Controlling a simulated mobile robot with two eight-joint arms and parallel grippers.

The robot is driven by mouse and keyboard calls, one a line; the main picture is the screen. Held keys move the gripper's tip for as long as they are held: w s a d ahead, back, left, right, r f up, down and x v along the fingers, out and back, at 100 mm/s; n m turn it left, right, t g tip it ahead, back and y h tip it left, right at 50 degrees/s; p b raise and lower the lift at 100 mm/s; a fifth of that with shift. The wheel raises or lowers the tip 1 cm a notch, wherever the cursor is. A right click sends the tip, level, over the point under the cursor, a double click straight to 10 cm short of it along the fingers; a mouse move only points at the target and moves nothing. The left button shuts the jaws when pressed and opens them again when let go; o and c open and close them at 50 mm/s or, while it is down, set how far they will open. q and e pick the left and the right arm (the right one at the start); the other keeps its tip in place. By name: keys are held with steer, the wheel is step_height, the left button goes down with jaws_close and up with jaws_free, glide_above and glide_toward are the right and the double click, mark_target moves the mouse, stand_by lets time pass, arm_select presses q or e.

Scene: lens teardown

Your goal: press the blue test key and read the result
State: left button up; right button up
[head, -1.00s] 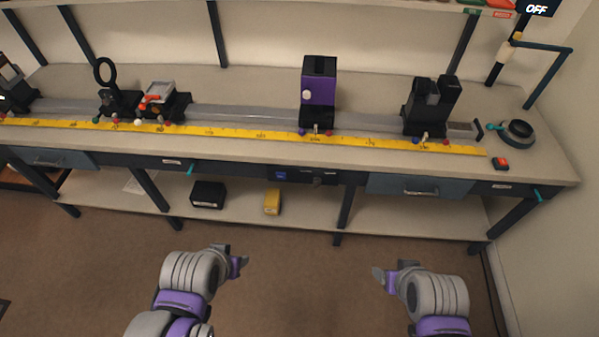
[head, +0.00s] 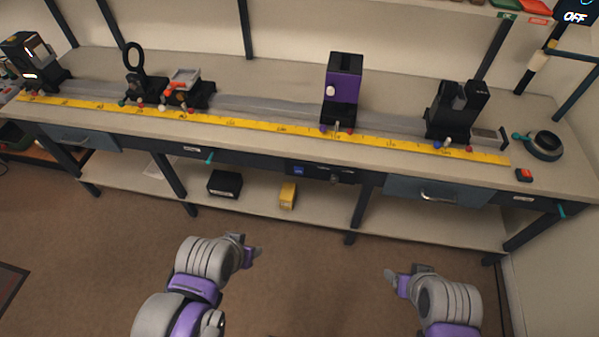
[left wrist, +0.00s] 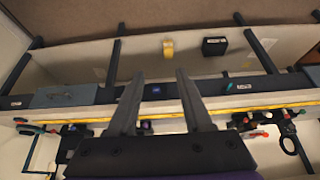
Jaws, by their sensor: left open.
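The blue key (head: 298,170) is a small blue square on a dark panel (head: 322,173) set in the front edge of the bench. It also shows in the left wrist view (left wrist: 156,90), between and beyond the fingers. My left gripper (head: 250,250) is open and empty, apart from the bench and in front of it; its two spread fingers show in the left wrist view (left wrist: 160,74). My right gripper (head: 393,277) is also away from the bench, and its jaw gap is unclear. A dark display (head: 576,16) at top right reads OFF.
The bench top (head: 280,75) carries a rail with several mounts, including a purple-faced unit (head: 343,78), and a yellow ruler (head: 260,126). A red button (head: 524,175) sits at the right. A black box (head: 225,184) and yellow block (head: 288,195) lie on the lower shelf. Floor before the bench is clear.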

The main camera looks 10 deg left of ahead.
arm_select(q)
jaws_close()
stand_by(0.3)
stand_by(1.6)
